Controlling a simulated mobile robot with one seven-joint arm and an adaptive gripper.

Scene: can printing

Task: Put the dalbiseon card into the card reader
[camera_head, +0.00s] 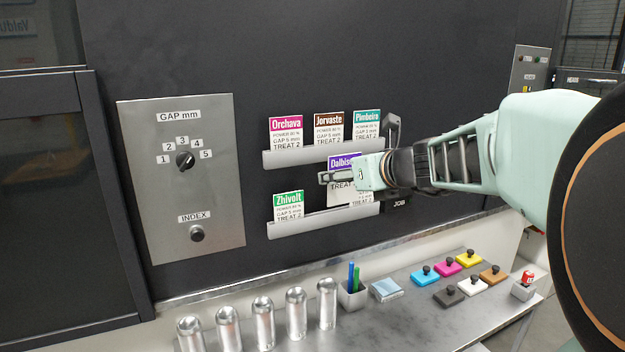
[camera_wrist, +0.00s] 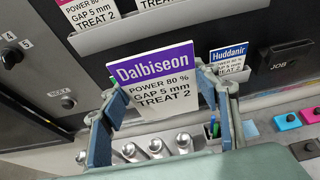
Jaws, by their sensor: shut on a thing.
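The Dalbiseon card (camera_wrist: 157,82), white with a purple header, stands upright between the fingers of my gripper (camera_wrist: 158,108) in the wrist view. In the head view the card (camera_head: 343,162) is partly covered by my gripper (camera_head: 328,179), which is shut on it in front of the lower card rack (camera_head: 300,226). I cannot tell whether its lower edge is clear of the rack. A black fixture labelled JOB (camera_head: 399,203), seemingly the card reader, is on the wall right of the racks. My arm partly hides it. It also shows in the wrist view (camera_wrist: 290,52).
The upper rack (camera_head: 310,154) holds the Orchava, Jorvaste and Pimbeira cards. Zhivolt (camera_head: 289,200) and Huddanir (camera_wrist: 229,62) are in the lower rack. Several metal cans (camera_head: 264,324), a pen cup (camera_head: 352,295) and coloured pads (camera_head: 447,266) stand on the shelf below.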

